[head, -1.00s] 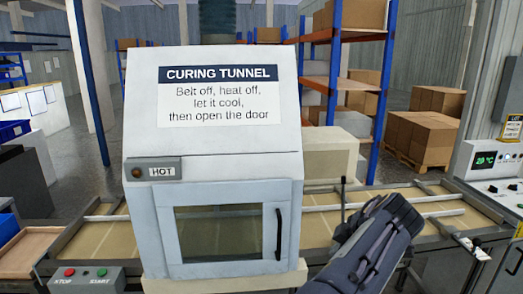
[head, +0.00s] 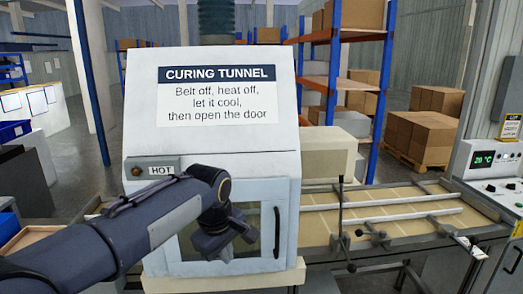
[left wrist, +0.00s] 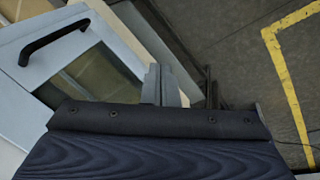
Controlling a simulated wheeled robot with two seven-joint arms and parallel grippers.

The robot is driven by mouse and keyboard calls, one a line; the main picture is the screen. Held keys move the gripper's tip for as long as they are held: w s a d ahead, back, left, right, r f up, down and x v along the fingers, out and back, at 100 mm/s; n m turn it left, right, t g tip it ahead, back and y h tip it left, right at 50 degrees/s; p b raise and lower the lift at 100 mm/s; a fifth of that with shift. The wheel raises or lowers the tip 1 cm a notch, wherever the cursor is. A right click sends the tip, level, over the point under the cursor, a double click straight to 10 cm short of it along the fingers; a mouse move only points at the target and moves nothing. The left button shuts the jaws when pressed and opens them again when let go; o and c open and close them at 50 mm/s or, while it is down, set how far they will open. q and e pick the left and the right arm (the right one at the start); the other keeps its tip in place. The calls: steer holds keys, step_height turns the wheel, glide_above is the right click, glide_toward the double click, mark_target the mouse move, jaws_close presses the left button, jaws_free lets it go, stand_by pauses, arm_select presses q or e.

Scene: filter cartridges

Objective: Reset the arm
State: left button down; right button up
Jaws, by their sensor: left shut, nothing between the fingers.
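My left arm reaches in from the left in the head view. My left gripper (head: 226,242) is in front of the curing tunnel (head: 140,225), overlapping its windowed door. Its fingers are shut together and empty in the left wrist view (left wrist: 163,86). The tunnel's door (head: 264,196) looks shut, with a black vertical handle (head: 277,232) at its right. The handle also shows at the upper left of the left wrist view (left wrist: 54,34). I cannot tell the exact gap between gripper and door. My right gripper is not in view.
A conveyor belt (head: 400,203) with guide rails runs right of the tunnel. A control panel (head: 484,158) with a green display stands at the far right. Shelving and stacked cartons (head: 420,138) are behind. The left wrist view shows floor with a yellow line (left wrist: 283,75).

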arm_select(q)
steer(key=s+a+m+h, duration=0.2)
steer(key=s+a, duration=0.5)
steer(key=a, duration=0.2)
steer(key=s+a+f+m+t, duration=0.1)
steer(key=s+a+f+m, duration=0.1)
steer(key=s, duration=0.8)
steer(key=s+a+f+m+t+h, duration=0.1)
steer(key=s+f+m, duration=0.3)
steer(key=s, duration=0.6)
step_height(320, 180, down, 2)
steer(key=shift+s+a+f+t, duration=0.1)
steer(key=shift+s+a+t, duration=0.15)
steer(key=shift+a+t, duration=0.2)
